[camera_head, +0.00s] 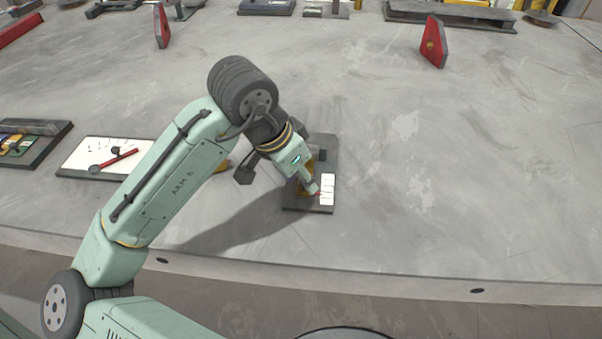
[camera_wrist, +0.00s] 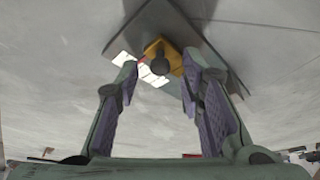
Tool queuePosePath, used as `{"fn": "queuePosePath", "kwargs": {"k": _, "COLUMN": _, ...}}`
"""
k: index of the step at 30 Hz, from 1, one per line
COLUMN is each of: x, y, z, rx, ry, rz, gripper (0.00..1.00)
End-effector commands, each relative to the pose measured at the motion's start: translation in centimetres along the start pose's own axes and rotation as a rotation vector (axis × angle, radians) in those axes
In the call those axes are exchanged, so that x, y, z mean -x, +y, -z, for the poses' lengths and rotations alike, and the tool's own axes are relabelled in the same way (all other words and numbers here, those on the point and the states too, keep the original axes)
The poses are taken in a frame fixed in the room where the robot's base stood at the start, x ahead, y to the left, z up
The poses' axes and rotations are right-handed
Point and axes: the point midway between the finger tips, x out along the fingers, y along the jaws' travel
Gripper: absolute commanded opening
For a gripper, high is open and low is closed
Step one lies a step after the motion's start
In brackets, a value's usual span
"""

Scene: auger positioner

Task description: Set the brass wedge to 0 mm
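The brass wedge (camera_wrist: 172,52) shows in the wrist view as a yellow block with a dark round knob (camera_wrist: 158,67), on a dark base plate (camera_wrist: 205,52). A white scale strip (camera_wrist: 150,74) lies beside it, its markings too small to read. In the head view the base plate (camera_head: 320,209) lies on the grey table with the white scale (camera_head: 327,187) at its right; my gripper (camera_head: 311,190) largely hides the wedge. In the wrist view my gripper's fingers (camera_wrist: 158,64) are apart on either side of the wedge and knob. I cannot tell whether either finger touches it.
Red upright pieces (camera_head: 434,43) (camera_head: 161,26) stand farther back. The table right of the base plate is clear; its front edge is close.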

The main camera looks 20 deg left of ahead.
Motion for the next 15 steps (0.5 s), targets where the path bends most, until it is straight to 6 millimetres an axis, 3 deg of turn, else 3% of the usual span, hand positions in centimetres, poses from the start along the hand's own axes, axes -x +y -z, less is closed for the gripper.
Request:
{"fn": "queuePosePath", "kwargs": {"k": 9, "x": -0.34, "y": 0.02, "z": 0.02, "rx": -0.001, "ry": 0.001, "rz": 0.000, "gripper": 0.35}}
{"fn": "queuePosePath", "kwargs": {"k": 15, "x": -0.32, "y": 0.02, "z": 0.02, "rx": -0.001, "ry": 0.001, "rz": 0.000, "gripper": 0.23}}
